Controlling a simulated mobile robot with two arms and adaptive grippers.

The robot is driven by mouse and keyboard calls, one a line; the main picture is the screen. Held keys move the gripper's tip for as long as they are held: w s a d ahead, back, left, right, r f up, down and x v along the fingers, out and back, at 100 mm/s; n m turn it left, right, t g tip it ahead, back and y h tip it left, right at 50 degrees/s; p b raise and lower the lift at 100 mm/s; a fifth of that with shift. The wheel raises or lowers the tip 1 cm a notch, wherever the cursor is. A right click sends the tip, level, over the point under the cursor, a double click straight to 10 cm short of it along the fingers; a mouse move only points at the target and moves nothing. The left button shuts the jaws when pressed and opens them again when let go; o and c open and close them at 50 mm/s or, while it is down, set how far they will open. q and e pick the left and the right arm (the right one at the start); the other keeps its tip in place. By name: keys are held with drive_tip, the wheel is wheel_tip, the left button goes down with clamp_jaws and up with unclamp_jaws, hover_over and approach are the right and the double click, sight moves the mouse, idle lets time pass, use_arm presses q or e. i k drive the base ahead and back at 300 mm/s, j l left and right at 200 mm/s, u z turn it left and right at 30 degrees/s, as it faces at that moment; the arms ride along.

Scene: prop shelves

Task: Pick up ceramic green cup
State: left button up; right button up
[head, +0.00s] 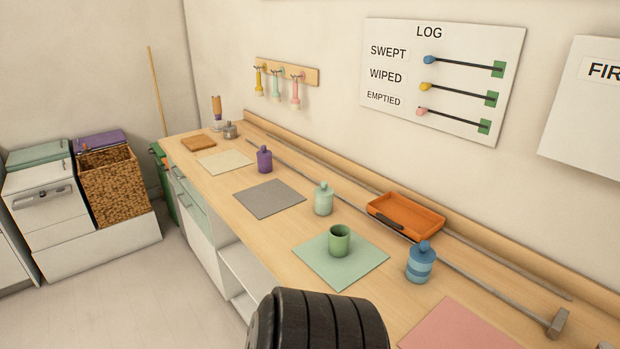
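The green ceramic cup (339,241) stands upright on a pale green mat (347,274) on the wooden counter (288,258). Its open top shows, and nothing is touching it from above. A dark ribbed part of my own body is at the bottom centre, in front of the counter, apart from the cup in the picture. Neither my left nor my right gripper can be seen in the head view.
A pale green bottle (323,198) stands behind the cup, a blue striped bottle (420,262) to its right. An orange tray (405,215) lies near the wall. A grey mat (268,199) and pink mat (457,328) are bare. A long metal rod (480,284) runs along the back.

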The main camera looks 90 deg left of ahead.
sight(338, 234)
drive_tip(key=u, duration=0.4)
drive_tip(key=l+u, duration=0.1)
drive_tip(key=u, duration=0.75)
drive_tip(key=l+u, duration=0.1)
drive_tip(key=u, duration=0.75)
drive_tip(key=l+u, duration=0.1)
drive_tip(key=u, duration=0.3)
drive_tip(key=k+l+z, duration=0.15)
drive_tip(key=z, duration=0.25)
drive_tip(key=k+l+z, duration=0.15)
drive_tip(key=l+z, duration=0.25)
